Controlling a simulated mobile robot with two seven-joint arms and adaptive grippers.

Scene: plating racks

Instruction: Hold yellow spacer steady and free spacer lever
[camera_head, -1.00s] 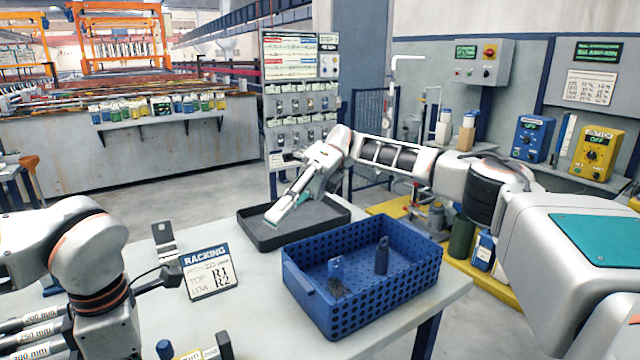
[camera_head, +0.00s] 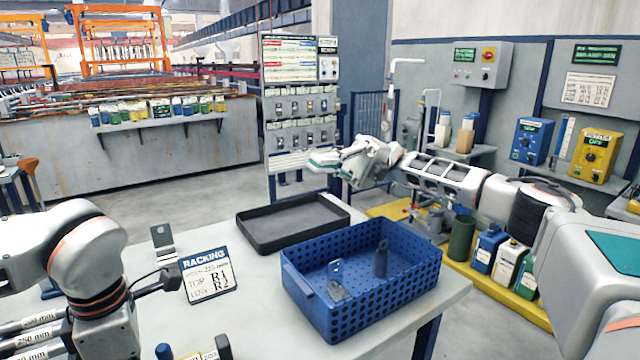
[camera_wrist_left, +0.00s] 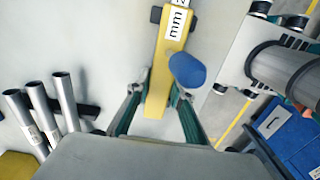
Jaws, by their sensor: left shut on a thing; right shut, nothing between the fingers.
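The yellow spacer (camera_wrist_left: 158,75) with an "mm" label lies between the fingers of my left gripper (camera_wrist_left: 156,97) in the left wrist view. The gripper is shut on it. A blue oval knob (camera_wrist_left: 187,70), seemingly the spacer lever, sits at the spacer's right side, close to the right finger. In the head view, only the spacer's top edge (camera_head: 192,356) and the blue knob (camera_head: 163,351) show at the bottom edge; my left fingers are out of frame there. My right gripper (camera_head: 322,160) is shut and empty, raised behind the black tray, far from the spacer.
The black tray (camera_head: 258,240) is empty. A blue perforated crate (camera_head: 365,300) holds a few small parts. A "RACKING" sign (camera_head: 208,275) and an upright metal bracket (camera_head: 163,243) stand on the table. Metal tubes (camera_wrist_left: 42,105) lie left of my left gripper.

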